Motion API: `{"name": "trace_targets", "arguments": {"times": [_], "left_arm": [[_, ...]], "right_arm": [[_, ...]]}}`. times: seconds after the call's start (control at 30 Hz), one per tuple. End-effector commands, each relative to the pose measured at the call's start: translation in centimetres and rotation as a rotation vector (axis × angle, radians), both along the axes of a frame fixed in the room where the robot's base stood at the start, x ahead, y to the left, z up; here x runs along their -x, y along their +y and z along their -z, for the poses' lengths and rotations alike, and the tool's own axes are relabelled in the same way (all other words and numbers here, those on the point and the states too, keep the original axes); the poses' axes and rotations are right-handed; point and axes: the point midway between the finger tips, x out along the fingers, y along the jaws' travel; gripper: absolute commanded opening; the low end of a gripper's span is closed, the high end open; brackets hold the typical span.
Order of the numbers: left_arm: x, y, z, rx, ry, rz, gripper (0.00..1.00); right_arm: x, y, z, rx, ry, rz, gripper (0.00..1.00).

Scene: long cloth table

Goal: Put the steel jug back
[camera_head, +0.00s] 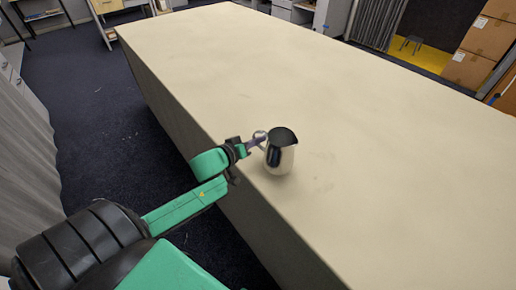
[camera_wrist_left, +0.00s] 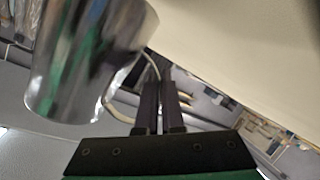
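The steel jug (camera_head: 279,154) is a shiny, upright metal jug with a dark open top, seen over the table's near left part. My left gripper (camera_head: 253,142) is at its left side, where the handle is. In the left wrist view the jug's body (camera_wrist_left: 85,60) fills the upper left. There the two fingers of my left gripper (camera_wrist_left: 161,92) are close together on the curved handle, which is partly hidden by them. I cannot tell whether the jug's base touches the table. My right gripper is not in view.
The long table (camera_head: 400,185) has a pale cloth and is bare apart from the jug's area. Its left edge runs close under my left arm. Dark floor (camera_head: 105,110) lies to the left.

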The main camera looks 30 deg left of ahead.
Motion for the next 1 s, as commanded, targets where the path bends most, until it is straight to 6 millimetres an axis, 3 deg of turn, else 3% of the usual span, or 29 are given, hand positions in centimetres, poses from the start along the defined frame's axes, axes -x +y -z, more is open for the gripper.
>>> {"name": "trace_targets", "arguments": {"times": [0.2,0.47,0.57,1.0], "left_arm": [[0.0,0.0,3.4,0.002,0.0,0.0,0.0],[0.0,0.0,3.5,0.001,0.0,0.0,0.0],[0.0,0.0,3.6,0.0,0.001,0.0,0.34],[0.8,0.1,3.3,0.0,0.003,-0.001,0.34]], "right_arm": [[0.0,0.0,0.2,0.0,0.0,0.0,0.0],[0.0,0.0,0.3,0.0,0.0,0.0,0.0],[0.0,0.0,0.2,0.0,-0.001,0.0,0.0],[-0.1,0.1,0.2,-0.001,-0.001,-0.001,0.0]]}}
